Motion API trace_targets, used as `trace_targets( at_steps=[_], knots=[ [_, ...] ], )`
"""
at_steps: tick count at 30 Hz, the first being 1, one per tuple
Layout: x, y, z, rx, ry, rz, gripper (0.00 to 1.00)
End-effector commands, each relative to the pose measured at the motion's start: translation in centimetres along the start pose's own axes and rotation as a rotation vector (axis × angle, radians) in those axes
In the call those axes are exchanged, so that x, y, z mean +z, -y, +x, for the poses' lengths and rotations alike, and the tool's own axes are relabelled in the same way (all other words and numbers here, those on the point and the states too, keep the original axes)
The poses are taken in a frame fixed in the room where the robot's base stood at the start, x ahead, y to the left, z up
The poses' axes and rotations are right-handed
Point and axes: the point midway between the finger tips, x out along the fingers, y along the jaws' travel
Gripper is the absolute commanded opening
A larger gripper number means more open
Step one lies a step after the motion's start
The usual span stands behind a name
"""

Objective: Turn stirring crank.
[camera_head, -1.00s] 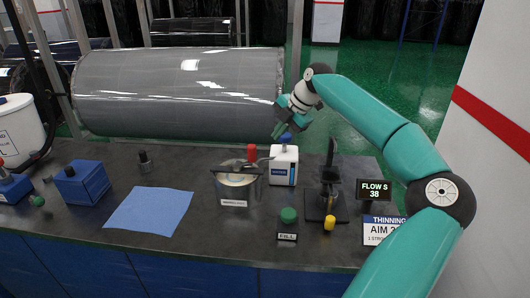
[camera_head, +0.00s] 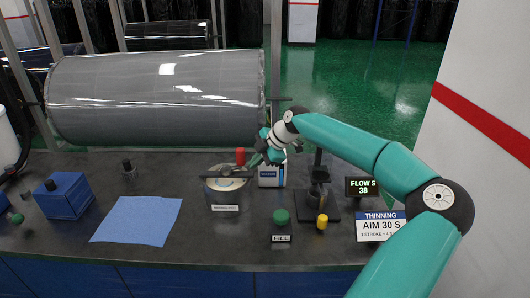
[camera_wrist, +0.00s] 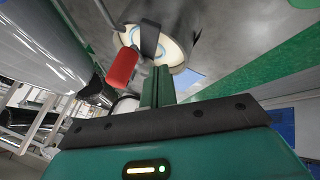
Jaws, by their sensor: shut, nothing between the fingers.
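The mixing pot (camera_head: 227,195) stands on the dark bench, with a dark crank bar across its top. The crank's red upright handle (camera_head: 240,156) rises at the pot's back right. My gripper (camera_head: 262,158) is shut and empty, just right of the red handle and above the pot's right side. In the wrist view my closed fingers (camera_wrist: 158,82) point toward the pot's pale round top (camera_wrist: 176,48). The red handle (camera_wrist: 122,67) is left of the fingertips there, with a small gap showing. Whether the fingers touch the bar is unclear.
A dark stand (camera_head: 318,190), yellow knob (camera_head: 322,221) and green FILL button (camera_head: 281,217) are to the right. A display reads FLOW S 38 (camera_head: 362,187). A blue cloth (camera_head: 137,220) lies left.

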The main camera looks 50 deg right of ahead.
Motion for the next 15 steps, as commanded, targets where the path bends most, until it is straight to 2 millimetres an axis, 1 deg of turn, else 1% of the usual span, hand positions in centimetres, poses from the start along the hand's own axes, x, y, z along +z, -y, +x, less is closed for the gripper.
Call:
trace_targets(
  at_steps=[1,6,10,15],
  knots=[
    [-0.1,-0.7,0.6,0.001,-0.003,0.000,0.00],
    [-0.1,-2.7,1.5,0.003,-0.001,0.000,0.00],
    [0.0,-3.4,1.9,0.002,0.001,0.002,0.00],
    [0.0,-3.6,2.0,0.002,0.002,0.003,0.00]
  ],
)
